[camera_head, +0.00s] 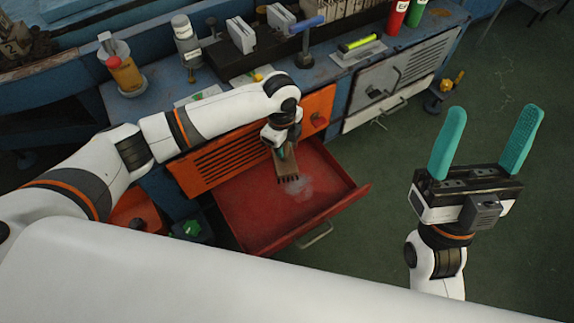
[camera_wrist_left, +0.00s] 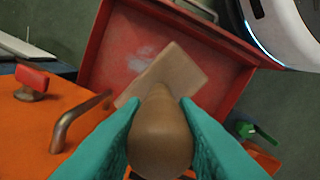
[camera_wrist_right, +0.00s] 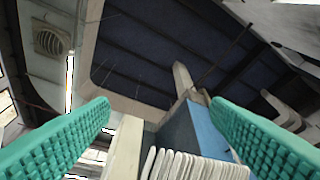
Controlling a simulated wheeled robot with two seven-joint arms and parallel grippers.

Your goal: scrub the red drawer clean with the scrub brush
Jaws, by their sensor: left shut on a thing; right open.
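The red drawer (camera_head: 250,220) is pulled out below the workbench. A pale whitish smudge (camera_head: 302,187) lies on its floor, and it also shows in the left wrist view (camera_wrist_left: 140,60). My left gripper (camera_head: 280,150) is shut on the handle of the scrub brush (camera_head: 287,168), with the brush inside the drawer's outline and the bristles pointing down beside the smudge. In the left wrist view the brown handle (camera_wrist_left: 160,135) sits between the teal fingers. I cannot tell whether the bristles touch the floor. My right gripper (camera_head: 483,145) is open and empty, right of the drawer.
The workbench top (camera_head: 150,105) holds several bottles, a blue-handled tool and a yellow-green marker. A metal handle (camera_head: 315,236) is on the drawer front. An orange panel (camera_head: 215,158) is behind the drawer. Open green floor (camera_head: 400,215) lies to the right.

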